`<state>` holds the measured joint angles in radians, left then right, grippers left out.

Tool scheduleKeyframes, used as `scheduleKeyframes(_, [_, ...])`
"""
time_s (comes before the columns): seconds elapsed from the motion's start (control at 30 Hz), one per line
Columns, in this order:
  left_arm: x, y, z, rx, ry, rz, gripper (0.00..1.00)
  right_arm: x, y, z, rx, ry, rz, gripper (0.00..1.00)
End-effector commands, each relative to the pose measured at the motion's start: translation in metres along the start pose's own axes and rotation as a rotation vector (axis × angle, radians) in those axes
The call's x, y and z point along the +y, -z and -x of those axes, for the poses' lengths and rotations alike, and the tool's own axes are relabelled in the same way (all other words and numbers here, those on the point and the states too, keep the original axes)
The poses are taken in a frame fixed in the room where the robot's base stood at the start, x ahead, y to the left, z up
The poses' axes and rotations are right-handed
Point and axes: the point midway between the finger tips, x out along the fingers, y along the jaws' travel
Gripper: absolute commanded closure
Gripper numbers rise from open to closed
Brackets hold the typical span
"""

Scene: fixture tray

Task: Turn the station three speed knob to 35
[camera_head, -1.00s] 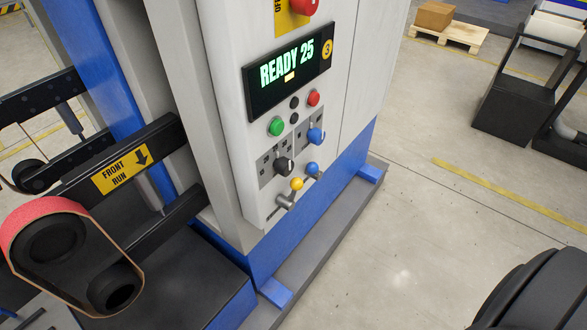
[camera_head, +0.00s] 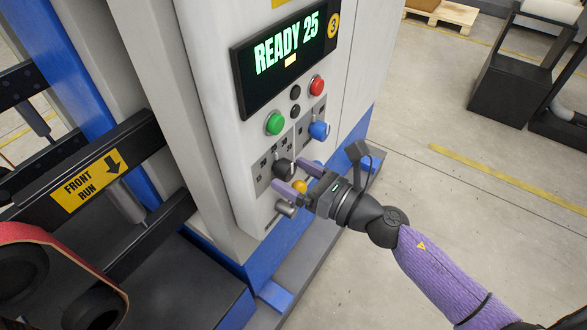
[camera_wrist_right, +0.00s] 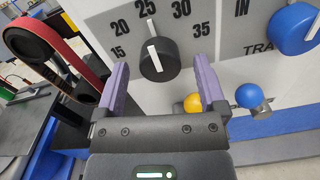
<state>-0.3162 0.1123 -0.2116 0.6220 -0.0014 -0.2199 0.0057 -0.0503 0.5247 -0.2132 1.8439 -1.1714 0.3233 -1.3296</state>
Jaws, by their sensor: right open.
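The black speed knob (camera_head: 282,168) sits on the station three panel, below the display (camera_head: 287,58), which reads READY 25. In the right wrist view the knob (camera_wrist_right: 159,64) has a white pointer line aimed up, close to the 25 mark; the 35 mark (camera_wrist_right: 203,30) is printed to its upper right. My right gripper (camera_head: 290,175) is open, with its purple fingers left and right of the knob. In the right wrist view visible gaps separate the knob from both fingers (camera_wrist_right: 160,70). My left gripper is out of view.
A blue knob (camera_head: 319,130) is right of the black one. Yellow-tipped (camera_wrist_right: 193,103) and blue-tipped (camera_wrist_right: 249,95) levers stick out below. Green (camera_head: 274,124) and red (camera_head: 316,86) buttons sit above.

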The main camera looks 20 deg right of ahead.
Motion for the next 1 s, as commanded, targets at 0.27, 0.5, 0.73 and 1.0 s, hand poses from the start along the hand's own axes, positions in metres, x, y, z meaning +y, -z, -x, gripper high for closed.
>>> scheduleKeyframes(0.27, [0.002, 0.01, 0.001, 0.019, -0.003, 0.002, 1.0, 0.0, 0.001, -0.009, 0.0, 0.001, -0.003, 0.1])
scheduleKeyframes(0.5, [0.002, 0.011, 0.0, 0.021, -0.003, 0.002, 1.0, 0.0, 0.001, -0.009, 0.0, 0.001, -0.003, 0.44])
scheduleKeyframes(0.73, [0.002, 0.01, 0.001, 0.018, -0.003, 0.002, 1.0, 0.0, 0.001, -0.009, 0.0, 0.001, -0.003, 0.92])
scheduleKeyframes(1.0, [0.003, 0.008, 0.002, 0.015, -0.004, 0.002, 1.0, 0.0, 0.0, -0.008, 0.001, 0.001, -0.022, 1.0])
